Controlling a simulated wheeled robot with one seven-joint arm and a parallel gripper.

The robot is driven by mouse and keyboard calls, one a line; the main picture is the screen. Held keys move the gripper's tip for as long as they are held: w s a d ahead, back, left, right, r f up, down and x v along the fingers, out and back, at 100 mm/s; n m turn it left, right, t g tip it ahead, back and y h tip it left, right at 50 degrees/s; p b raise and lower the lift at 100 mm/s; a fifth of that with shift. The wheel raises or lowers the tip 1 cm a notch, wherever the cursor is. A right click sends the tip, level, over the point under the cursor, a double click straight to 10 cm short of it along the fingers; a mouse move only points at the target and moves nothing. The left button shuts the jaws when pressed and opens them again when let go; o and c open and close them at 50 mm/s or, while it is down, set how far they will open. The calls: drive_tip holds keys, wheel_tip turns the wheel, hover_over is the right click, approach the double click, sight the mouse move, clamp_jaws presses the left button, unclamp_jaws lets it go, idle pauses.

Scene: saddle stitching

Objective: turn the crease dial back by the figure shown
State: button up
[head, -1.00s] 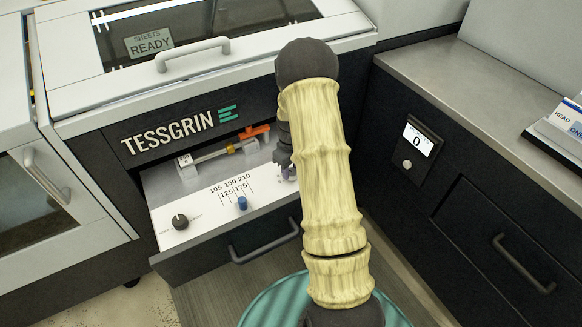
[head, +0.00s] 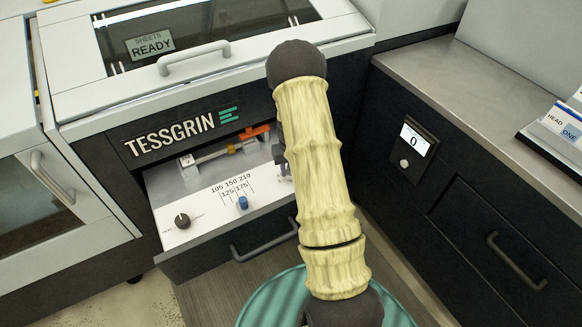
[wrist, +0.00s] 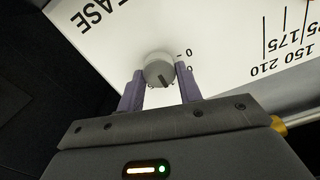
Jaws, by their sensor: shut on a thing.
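The crease dial (wrist: 159,69) is a round grey knob with a dark pointer mark, on a white panel (wrist: 120,50) lettered "EASE" in the wrist view. The pointer mark faces down toward my gripper. My gripper (wrist: 160,73) has its two purple fingers on either side of the knob, shut on it. A "0" is printed just right of the knob; other marks near it are partly hidden. In the head view my arm hides the crease dial and most of the gripper. A small display (head: 414,140) on the dark cabinet reads 0.
The open drawer panel also carries a black knob (head: 182,221), a blue peg (head: 242,203) beside a 105 to 210 scale, and an orange lever (head: 254,132) at the back. A drawer handle (head: 264,240) sits below. A worktop (head: 450,75) stands at right.

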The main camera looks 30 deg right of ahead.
drive_tip(key=o, duration=1)
drive_tip(key=shift+r, duration=0.1)
wheel_tip(320, 180, up, 17)
drive_tip(key=p, duration=0.1)
drive_tip(key=shift+r, duration=0.15)
idle(0.3)
